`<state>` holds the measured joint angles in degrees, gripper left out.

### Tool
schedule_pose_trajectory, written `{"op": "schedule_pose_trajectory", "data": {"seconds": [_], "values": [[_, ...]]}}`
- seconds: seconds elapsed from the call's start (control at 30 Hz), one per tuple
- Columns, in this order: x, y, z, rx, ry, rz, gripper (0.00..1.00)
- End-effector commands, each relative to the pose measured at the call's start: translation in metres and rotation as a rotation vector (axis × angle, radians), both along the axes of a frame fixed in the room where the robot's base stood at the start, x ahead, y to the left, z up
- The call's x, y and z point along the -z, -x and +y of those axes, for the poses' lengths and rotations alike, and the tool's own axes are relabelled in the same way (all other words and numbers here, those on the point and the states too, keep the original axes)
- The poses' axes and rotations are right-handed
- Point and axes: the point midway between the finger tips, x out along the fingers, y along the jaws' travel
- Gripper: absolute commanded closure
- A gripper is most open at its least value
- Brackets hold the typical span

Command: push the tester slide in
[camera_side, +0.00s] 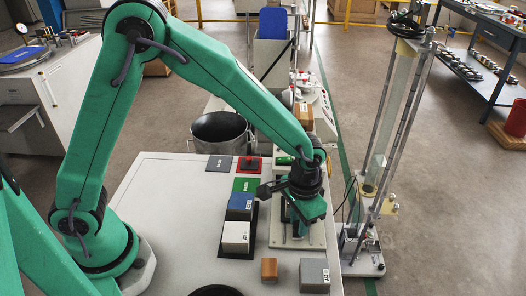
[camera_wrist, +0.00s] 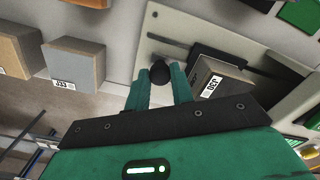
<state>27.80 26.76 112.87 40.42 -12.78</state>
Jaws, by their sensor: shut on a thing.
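The tester has a cream base plate, seen in the wrist view (camera_wrist: 172,22) and under my gripper in the side view (camera_side: 317,238). A round black knob (camera_wrist: 160,72), apparently the slide's handle, stands over the plate. My gripper (camera_wrist: 160,80) is shut on this knob, one green finger on each side. In the side view my gripper (camera_side: 297,208) reaches down over the tester and hides much of it. In the wrist view a grey-brown tile block (camera_wrist: 216,86) with a white label sits in a dark holder on the plate, right of the knob. How far in the slide sits cannot be told.
A grey block (camera_side: 314,275) and a brown block (camera_side: 269,269) stand at the table's front. Left of the tester are a pale block (camera_side: 236,235), a blue block (camera_side: 240,204), and green (camera_side: 246,185) and red (camera_side: 248,165) pads. A tall tube stand (camera_side: 391,130) rises at right.

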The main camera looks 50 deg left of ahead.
Motion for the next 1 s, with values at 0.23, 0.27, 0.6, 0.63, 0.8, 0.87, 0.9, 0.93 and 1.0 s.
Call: {"op": "schedule_pose_trajectory", "data": {"seconds": [0.23, 0.27, 0.6, 0.63, 0.8, 0.87, 0.9, 0.93, 1.0], "values": [[0.0, -0.007, 0.006, -0.002, 0.001, -0.002, 0.93], [0.0, -0.008, 0.007, -0.002, 0.001, -0.002, 0.93], [-0.001, -0.017, 0.015, -0.001, 0.002, -0.004, 0.93], [-0.001, -0.018, 0.016, -0.002, 0.002, -0.004, 0.93], [-0.001, -0.022, 0.02, -0.002, 0.002, -0.004, 0.93], [-0.001, -0.023, 0.022, -0.001, 0.002, -0.004, 0.93], [-0.001, -0.024, 0.022, -0.001, 0.002, -0.004, 0.93], [-0.001, -0.025, 0.023, -0.001, 0.002, -0.004, 0.93], [-0.001, -0.027, 0.025, -0.001, 0.002, -0.004, 0.93]]}}
